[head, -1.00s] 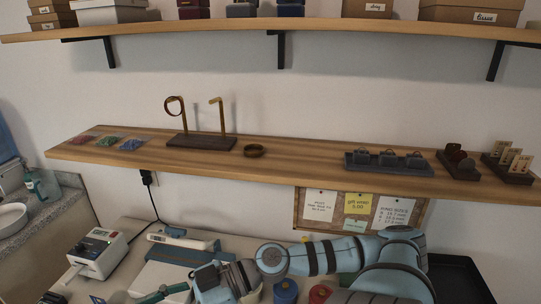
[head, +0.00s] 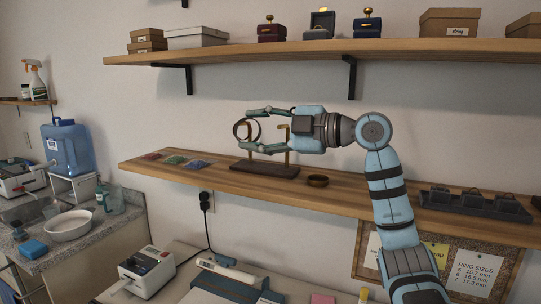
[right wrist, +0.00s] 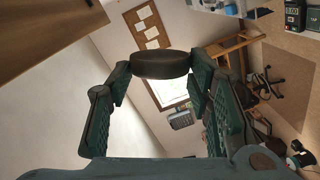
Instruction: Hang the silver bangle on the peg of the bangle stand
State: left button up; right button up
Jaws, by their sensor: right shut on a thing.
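My right gripper (head: 243,129) is shut on a bangle in front of the shelf's wall. The held bangle (right wrist: 160,65) shows edge-on and dark between the fingertips in the right wrist view; its silver colour is hard to make out. In the head view it overlaps the left post of the bangle stand, where another brownish ring hangs, so the two are hard to separate. The stand (head: 264,169) has a dark base on the shelf. Its right peg (head: 285,128) is bare and shows between my fingers. Whether the bangle touches the stand is unclear. My left gripper is out of view.
An upper shelf (head: 235,51) with boxes runs above my gripper.

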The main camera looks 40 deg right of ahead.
aim_at(283, 128)
jog(key=w+d+n+p, duration=0.1)
jog(key=w+d+p, duration=0.1)
jog(key=d, duration=0.3)
jog(key=w+d+f+n+t+h+p, duration=0.1)
jog(key=w+d+p, duration=0.1)
jog(key=d, duration=0.3)
jog(key=w+d+f+n+h+p, duration=0.1)
jog(key=w+d+p, duration=0.2)
jog(key=d, duration=0.1)
jog(key=shift+d+f+t+p, duration=0.25)
jog(key=shift+d+t+p, duration=0.05)
jog(key=shift+d+p, duration=0.1)
jog(key=shift+d, duration=0.3)
jog(key=shift+w+d+f+b, duration=0.15)
jog(key=shift+f+b, duration=0.3)
jog(key=shift+f, duration=0.3)
jog(key=o, duration=1.2)
